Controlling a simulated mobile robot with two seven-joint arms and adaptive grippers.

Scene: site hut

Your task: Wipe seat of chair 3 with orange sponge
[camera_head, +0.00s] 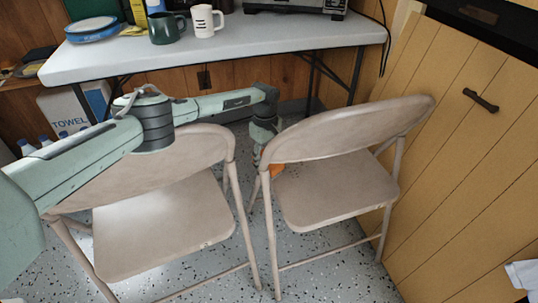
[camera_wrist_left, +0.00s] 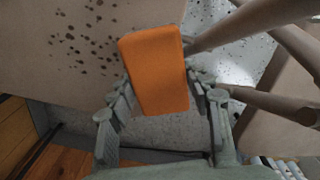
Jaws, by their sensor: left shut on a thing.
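My left gripper (camera_head: 268,152) is shut on the orange sponge (camera_wrist_left: 155,70), just behind the left edge of the right-hand folding chair's backrest. In the head view, only a small part of the sponge (camera_head: 276,169) shows; the backrest hides some of it. In the left wrist view, the sponge sits between the fingers (camera_wrist_left: 160,92) beside a beige chair seat (camera_wrist_left: 55,75) with a cluster of dark spots. The right-hand chair (camera_head: 335,190) and left-hand chair (camera_head: 160,225) stand side by side. I see no number on either. My right gripper is not in view.
A grey-white table (camera_head: 265,42) behind the chairs holds a green mug (camera_head: 166,28), a white mug (camera_head: 206,21), blue-rimmed plates (camera_head: 92,30) and an appliance (camera_head: 297,5). Chair tubes (camera_wrist_left: 255,20) lie close to the sponge.

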